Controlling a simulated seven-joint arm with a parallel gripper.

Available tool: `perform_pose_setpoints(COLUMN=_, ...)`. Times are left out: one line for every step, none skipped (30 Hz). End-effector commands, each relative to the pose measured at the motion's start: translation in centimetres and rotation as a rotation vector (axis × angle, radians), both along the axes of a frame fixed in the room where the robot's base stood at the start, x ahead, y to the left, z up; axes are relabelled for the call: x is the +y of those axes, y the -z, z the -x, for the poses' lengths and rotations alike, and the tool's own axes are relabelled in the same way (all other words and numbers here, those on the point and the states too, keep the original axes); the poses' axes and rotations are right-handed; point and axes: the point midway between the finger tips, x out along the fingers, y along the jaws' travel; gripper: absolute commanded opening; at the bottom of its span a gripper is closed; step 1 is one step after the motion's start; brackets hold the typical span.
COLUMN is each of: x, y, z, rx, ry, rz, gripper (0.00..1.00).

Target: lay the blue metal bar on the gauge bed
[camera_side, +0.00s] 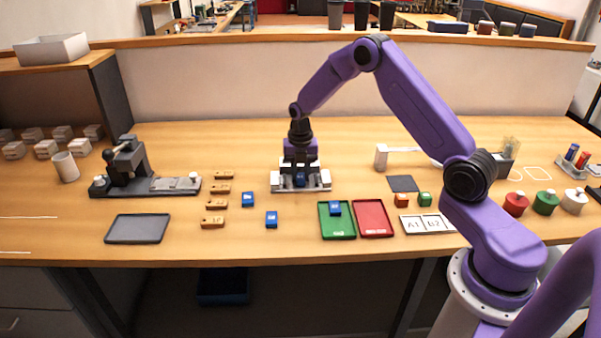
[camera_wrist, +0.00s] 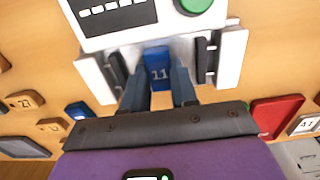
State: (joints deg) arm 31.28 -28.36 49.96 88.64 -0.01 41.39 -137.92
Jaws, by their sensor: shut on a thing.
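A blue metal bar (camera_wrist: 158,66) marked 11 is between the fingertips of my gripper (camera_wrist: 160,88), which is shut on it. In the side view the bar (camera_side: 300,180) shows in front of my gripper (camera_side: 300,171), low over a white and grey fixture (camera_side: 316,187). In the wrist view the fixture's white side blocks (camera_wrist: 231,57) and dark jaws flank the bar, apart from it. I cannot tell whether the bar touches the fixture's floor. A dark stand with a lever and a long grey bed (camera_side: 175,185) is at the left; which one is the gauge bed is not labelled.
Other blue bars lie on the table (camera_side: 248,199) (camera_side: 271,219), and one (camera_side: 335,208) is on the green tray (camera_side: 337,230). A red tray (camera_side: 373,218) is beside it. Several wooden tags (camera_side: 213,222) lie left. A grey tray (camera_side: 137,229) is at the front left.

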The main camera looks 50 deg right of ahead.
Motion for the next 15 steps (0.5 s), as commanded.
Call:
perform_pose_setpoints(x=0.0, y=0.0, z=0.0, rx=0.0, ry=0.0, rz=0.0, gripper=0.0)
perform_pose_setpoints(x=0.0, y=0.0, z=0.0, rx=0.0, ry=0.0, rz=0.0, gripper=0.0)
perform_pose_setpoints(x=0.0, y=0.0, z=0.0, rx=0.0, ry=0.0, rz=0.0, gripper=0.0)
perform_pose_setpoints(x=0.0, y=0.0, z=0.0, rx=0.0, ry=0.0, rz=0.0, gripper=0.0)
perform_pose_setpoints(x=0.0, y=0.0, z=0.0, rx=0.0, ry=0.0, rz=0.0, gripper=0.0)
perform_pose_setpoints(x=0.0, y=-0.01, z=0.0, rx=0.0, ry=0.0, rz=0.0, gripper=0.0)
perform_pose_setpoints(x=0.0, y=-0.01, z=0.0, rx=0.0, ry=0.0, rz=0.0, gripper=0.0)
perform_pose_setpoints(x=0.0, y=-0.01, z=0.0, rx=0.0, ry=0.0, rz=0.0, gripper=0.38)
perform_pose_setpoints(x=0.0, y=-0.01, z=0.0, rx=0.0, ry=0.0, rz=0.0, gripper=0.51)
perform_pose_setpoints(x=0.0, y=-0.01, z=0.0, rx=0.0, ry=0.0, rz=0.0, gripper=0.58)
perform_pose_setpoints(x=0.0, y=-0.01, z=0.0, rx=0.0, ry=0.0, rz=0.0, gripper=0.58)
perform_pose_setpoints(x=0.0, y=-0.01, z=0.0, rx=0.0, ry=0.0, rz=0.0, gripper=0.58)
perform_pose_setpoints(x=0.0, y=-0.01, z=0.0, rx=0.0, ry=0.0, rz=0.0, gripper=0.58)
perform_pose_setpoints(x=0.0, y=-0.01, z=0.0, rx=0.0, ry=0.0, rz=0.0, gripper=0.58)
perform_pose_setpoints(x=0.0, y=-0.01, z=0.0, rx=0.0, ry=0.0, rz=0.0, gripper=0.58)
